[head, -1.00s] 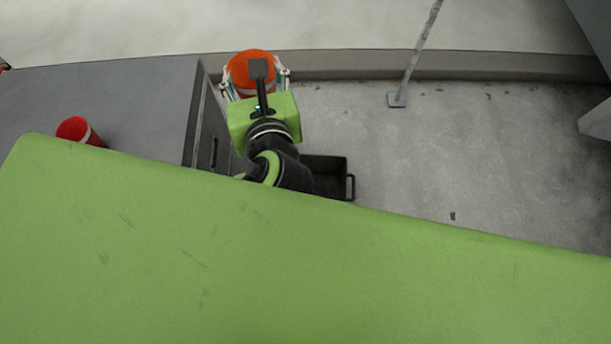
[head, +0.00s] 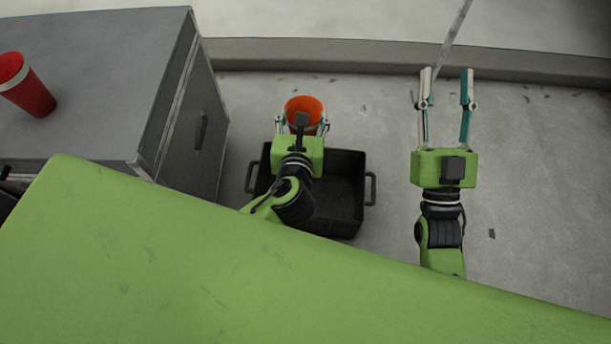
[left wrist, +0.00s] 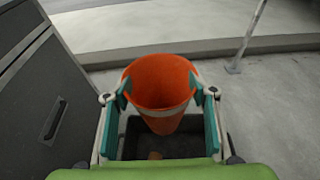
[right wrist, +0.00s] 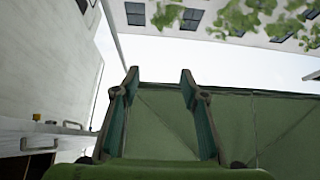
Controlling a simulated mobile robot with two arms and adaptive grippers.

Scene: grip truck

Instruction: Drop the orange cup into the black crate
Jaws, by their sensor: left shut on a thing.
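The orange cup (head: 305,105) is held upright between the fingers of my left gripper (head: 302,124), mouth up. The left wrist view shows the cup (left wrist: 160,82) between both fingers of this gripper (left wrist: 160,98). The black crate (head: 345,190) stands on the floor below, and the cup is seen over its back edge in the head view. In the left wrist view the crate (left wrist: 190,148) shows beneath the cup, with a small brownish thing inside that I cannot identify. My right gripper (head: 446,80) is open and empty at the right; it also shows in the right wrist view (right wrist: 160,80).
A grey cabinet (head: 110,80) with a red cup (head: 30,88) on top stands left of the crate. A low kerb (head: 380,58) and a thin pole (head: 455,30) are behind. The floor (head: 540,170) at right is mostly clear.

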